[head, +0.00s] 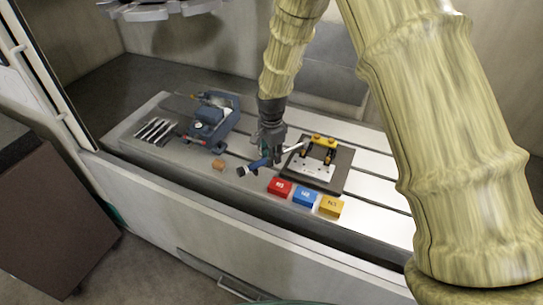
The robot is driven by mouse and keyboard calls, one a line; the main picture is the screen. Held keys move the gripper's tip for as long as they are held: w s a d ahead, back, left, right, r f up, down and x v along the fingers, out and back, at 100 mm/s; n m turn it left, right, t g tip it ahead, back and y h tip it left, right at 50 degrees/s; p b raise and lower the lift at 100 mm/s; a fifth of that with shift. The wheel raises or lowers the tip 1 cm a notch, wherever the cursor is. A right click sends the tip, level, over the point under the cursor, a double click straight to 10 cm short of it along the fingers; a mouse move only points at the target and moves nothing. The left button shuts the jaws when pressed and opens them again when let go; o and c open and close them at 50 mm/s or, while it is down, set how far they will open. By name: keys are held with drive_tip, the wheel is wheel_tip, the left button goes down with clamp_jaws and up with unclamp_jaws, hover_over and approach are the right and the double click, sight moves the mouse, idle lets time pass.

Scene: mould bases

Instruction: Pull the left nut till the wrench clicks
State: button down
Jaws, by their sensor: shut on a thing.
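The mould base is a dark plate (339,182) with a light block (312,170) on it and a yellow part (325,140) at its back edge. Two dark uprights stand there; the nuts are too small to make out. A wrench with a blue and black handle (254,165) lies slantwise, its silver shaft (291,148) reaching right toward the left upright (303,150). Whether its head is seated on the left nut cannot be told. My gripper (267,156) points down, shut on the wrench near its handle. The fingers partly hide the wrench.
A red block (279,187), a blue block (305,196) and a yellow block (330,206) sit in front of the plate. A blue-grey vise (212,124), metal bars (155,131) and a small orange-brown block (218,165) are on the left of the slotted table (371,183).

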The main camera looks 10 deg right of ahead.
drive_tip(key=shift+w+a+m, duration=0.3)
drive_tip(key=shift+w+m, duration=0.3)
drive_tip(key=shift+w, duration=0.05)
idle(0.5)
drive_tip(key=shift+s+d+n+p, duration=0.3)
drive_tip(key=shift+s+d+n, duration=0.1)
drive_tip(key=shift+s+n, duration=0.45)
drive_tip(key=shift+s+d+n+p, duration=0.25)
drive_tip(key=shift+s+d+n, duration=0.15)
drive_tip(key=shift+s+n, duration=0.45)
drive_tip(key=shift+r+p, duration=1.3)
drive_tip(key=shift+r, duration=0.65)
